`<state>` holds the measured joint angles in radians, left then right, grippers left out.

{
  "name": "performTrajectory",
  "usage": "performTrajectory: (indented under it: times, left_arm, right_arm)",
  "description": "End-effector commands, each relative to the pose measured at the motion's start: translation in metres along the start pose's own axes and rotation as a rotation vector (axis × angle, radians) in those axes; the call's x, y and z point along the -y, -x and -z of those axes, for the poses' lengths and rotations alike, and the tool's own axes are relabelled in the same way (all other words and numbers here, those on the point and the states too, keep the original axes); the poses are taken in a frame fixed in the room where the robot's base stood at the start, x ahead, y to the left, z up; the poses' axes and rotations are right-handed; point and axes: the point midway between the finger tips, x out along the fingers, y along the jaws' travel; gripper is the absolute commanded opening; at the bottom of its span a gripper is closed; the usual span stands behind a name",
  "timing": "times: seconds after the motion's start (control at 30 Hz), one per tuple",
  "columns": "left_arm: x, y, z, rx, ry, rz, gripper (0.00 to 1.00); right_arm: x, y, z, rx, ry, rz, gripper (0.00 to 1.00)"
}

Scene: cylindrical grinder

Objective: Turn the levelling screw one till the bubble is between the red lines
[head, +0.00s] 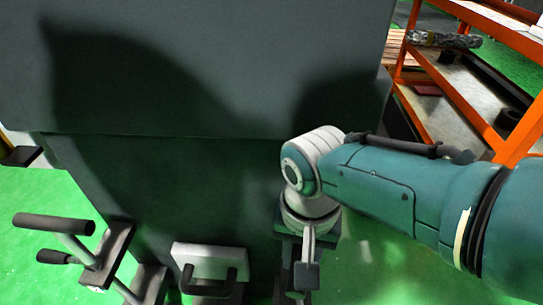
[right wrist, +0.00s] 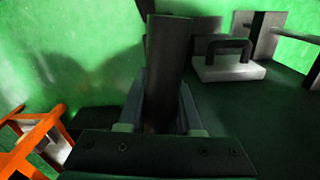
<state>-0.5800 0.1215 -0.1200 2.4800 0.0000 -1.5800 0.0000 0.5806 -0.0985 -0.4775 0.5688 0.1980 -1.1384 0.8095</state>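My right gripper (right wrist: 163,105) shows in the right wrist view with one finger on each side of a dark upright bar (right wrist: 169,55). The bar fills most of the space between the fingers, and I cannot tell whether they press on it. I cannot tell for sure that this bar is levelling screw one. In the head view my right arm comes in from the right and its wrist points down beside the machine (head: 170,180). The fingertips are hard to make out there. The bubble and red lines are not visible in either view. My left gripper is not in view.
A pale block with a black handle (head: 208,262) sits left of my right wrist. Black-gripped levers (head: 55,222) stand at the lower left. An orange shelf rack (head: 470,100) stands at the right. Green floor (head: 375,265) is open at the lower right.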

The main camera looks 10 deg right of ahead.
Motion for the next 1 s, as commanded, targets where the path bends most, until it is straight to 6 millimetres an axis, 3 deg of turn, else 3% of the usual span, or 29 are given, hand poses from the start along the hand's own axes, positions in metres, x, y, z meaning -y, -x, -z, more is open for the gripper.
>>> performTrajectory:
  times: [0.03, 0.2, 0.53, 1.0]
  left_arm:
    - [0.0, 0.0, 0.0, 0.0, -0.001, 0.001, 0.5]
    - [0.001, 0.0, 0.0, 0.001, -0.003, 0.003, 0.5]
    - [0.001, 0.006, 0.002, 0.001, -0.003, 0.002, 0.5]
    - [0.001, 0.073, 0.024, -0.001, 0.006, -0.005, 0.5]
  right_arm:
    - [0.0, 0.0, 0.0, -0.001, 0.0, 0.0, 0.4]
    - [0.0, 0.0, 0.0, 0.0, 0.001, 0.0, 0.59]
    - [0.0, 0.007, 0.0, 0.0, 0.001, 0.0, 0.59]
    - [0.0, 0.088, 0.0, 0.0, 0.001, 0.0, 0.59]
